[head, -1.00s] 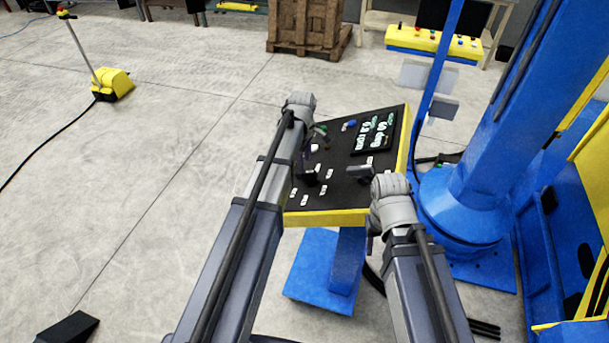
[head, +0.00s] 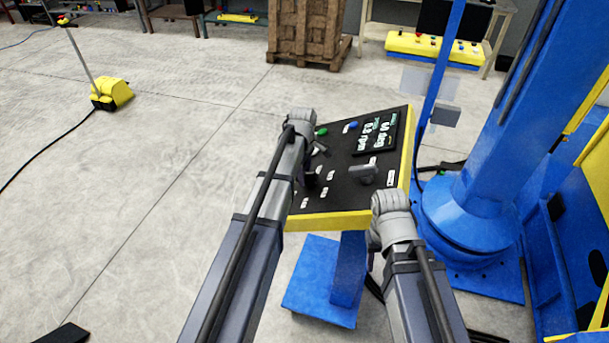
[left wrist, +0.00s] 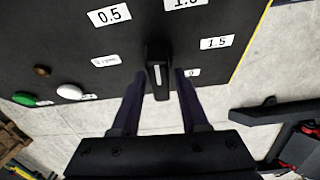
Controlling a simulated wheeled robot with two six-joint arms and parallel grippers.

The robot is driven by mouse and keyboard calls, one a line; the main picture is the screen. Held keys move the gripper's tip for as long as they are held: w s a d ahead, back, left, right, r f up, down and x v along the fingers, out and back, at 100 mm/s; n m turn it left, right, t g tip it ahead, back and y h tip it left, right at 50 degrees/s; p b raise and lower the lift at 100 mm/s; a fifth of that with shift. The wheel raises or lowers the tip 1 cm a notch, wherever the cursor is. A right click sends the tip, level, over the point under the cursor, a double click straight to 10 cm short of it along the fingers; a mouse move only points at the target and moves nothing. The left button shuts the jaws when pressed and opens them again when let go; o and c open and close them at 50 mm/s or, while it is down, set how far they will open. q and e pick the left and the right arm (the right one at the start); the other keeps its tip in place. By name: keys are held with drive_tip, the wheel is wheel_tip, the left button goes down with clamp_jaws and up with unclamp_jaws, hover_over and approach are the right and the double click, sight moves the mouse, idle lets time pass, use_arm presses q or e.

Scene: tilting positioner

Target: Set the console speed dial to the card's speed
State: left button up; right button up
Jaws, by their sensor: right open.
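The console (head: 343,218) has a tilted black panel with a yellow edge and a lit display (head: 376,133) whose figures are too small to read surely. In the left wrist view, the black speed dial (left wrist: 158,62) carries a white mark and stands among labels including 0.5 (left wrist: 109,15) and 1.5 (left wrist: 216,43). My left gripper (left wrist: 160,76) has one finger on each side of the dial; whether they press on it is unclear. No readable speed card shows.
Green (left wrist: 24,99) and white (left wrist: 69,91) buttons sit beside the dial. A blue column (head: 485,150) and thin blue post (head: 436,75) stand right of the console. Pale plates (head: 430,80) hang by the post. The floor at left is mostly clear.

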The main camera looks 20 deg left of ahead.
use_arm(q)
clamp_jaws()
drive_tip(key=shift+s+m+t, duration=0.2)
drive_tip(key=shift+m+t, duration=0.1)
drive_tip(key=shift+m, duration=0.4)
drive_tip(key=shift+w+m+t+h+b, duration=0.15)
drive_tip(key=shift+m+t+h+b, duration=0.4)
drive_tip(key=shift+m, duration=0.95)
drive_tip(key=shift+o, duration=1.3)
unclamp_jaws()
drive_tip(key=shift+d, duration=0.1)
drive_tip(key=shift+p, duration=0.3)
